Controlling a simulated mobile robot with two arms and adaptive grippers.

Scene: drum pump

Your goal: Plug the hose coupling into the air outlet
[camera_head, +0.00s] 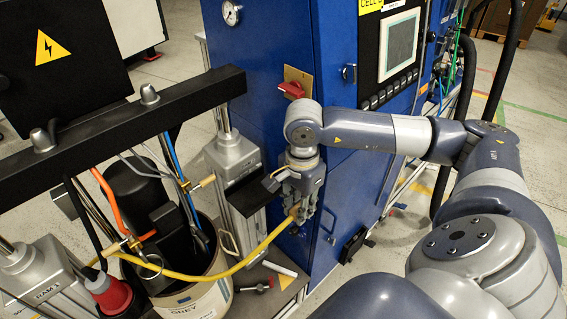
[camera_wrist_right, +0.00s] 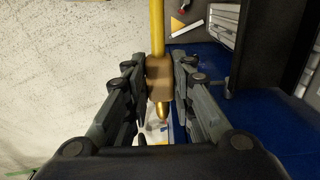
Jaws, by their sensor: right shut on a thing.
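The yellow hose (camera_head: 245,262) runs in an arc from the drum pump on the left to my right gripper (camera_head: 299,212). In the right wrist view, the hose (camera_wrist_right: 157,30) comes down from the top into a brass coupling (camera_wrist_right: 159,78). The coupling lies between the two dark fingers of the right gripper (camera_wrist_right: 159,85), which are shut on it. Its narrow brass tip (camera_wrist_right: 162,108) points down in that view. The right gripper is in front of the blue cabinet (camera_head: 262,60). I cannot pick out the air outlet with certainty. My left gripper is not in view.
A drum (camera_head: 205,290) with the pump stands between two grey cylinders under a black crossbar (camera_head: 110,130). A red rotary switch (camera_head: 291,90) sticks out of the cabinet above the right gripper. A red plug (camera_head: 108,292) is at the lower left. Open floor lies right of the cabinet.

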